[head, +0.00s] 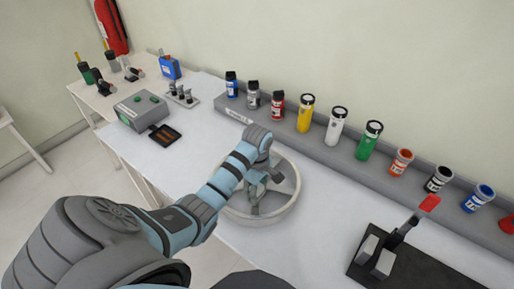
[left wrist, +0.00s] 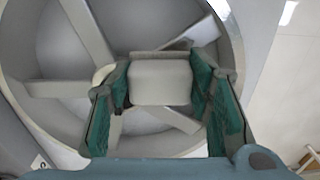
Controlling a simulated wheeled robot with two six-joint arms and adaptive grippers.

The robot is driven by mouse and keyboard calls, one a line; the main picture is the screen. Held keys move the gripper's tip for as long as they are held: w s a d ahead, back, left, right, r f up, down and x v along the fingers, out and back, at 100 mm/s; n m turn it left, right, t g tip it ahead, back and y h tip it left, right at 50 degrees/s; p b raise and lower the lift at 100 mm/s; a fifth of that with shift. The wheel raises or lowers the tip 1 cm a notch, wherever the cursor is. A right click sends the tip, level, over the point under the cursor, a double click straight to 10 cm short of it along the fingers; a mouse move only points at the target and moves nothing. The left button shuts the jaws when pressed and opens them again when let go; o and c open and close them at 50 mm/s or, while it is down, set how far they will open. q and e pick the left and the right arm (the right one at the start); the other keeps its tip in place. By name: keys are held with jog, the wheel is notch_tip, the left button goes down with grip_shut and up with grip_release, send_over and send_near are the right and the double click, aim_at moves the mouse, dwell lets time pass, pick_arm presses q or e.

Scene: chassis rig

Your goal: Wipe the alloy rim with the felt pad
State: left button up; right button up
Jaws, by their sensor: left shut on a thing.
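The alloy rim (head: 294,197) is a pale grey spoked wheel lying flat on the table, and it fills much of the left wrist view (left wrist: 28,100). My left gripper (head: 257,190) is over the middle of the rim, pointing down at the spokes. In the left wrist view its green-lined fingers (left wrist: 162,92) are shut on a pale grey block, the felt pad (left wrist: 160,82). The pad is over the spokes and hub area; I cannot tell whether it touches them. In the head view the pad is hidden by the gripper. My right gripper is not in view.
A grey ledge (head: 290,127) behind the rim carries several spray cans and jars. A black stand with a red-tipped lever (head: 400,235) is at the right. A grey-green box (head: 141,110) and a dark tray (head: 165,134) lie left. The table between tray and rim is clear.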

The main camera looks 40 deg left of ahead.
pick_arm(q)
jog(key=shift+f, duration=0.85)
jog(key=shift+s+d+r, duration=0.1)
jog(key=shift+s+d, duration=0.5)
jog(key=shift+s, duration=0.2)
jog(key=shift+s+d, duration=0.6)
jog(key=shift+s, duration=0.2)
jog(key=shift+w+a, duration=0.6)
jog(key=shift+w, duration=0.2)
jog(key=shift+w+a, duration=0.6)
jog(key=shift+w, duration=0.15)
notch_tip(320, 180, up, 6)
jog(key=shift+r, duration=0.1)
jog(key=shift+s+f, duration=0.1)
jog(key=shift+f, duration=2.15)
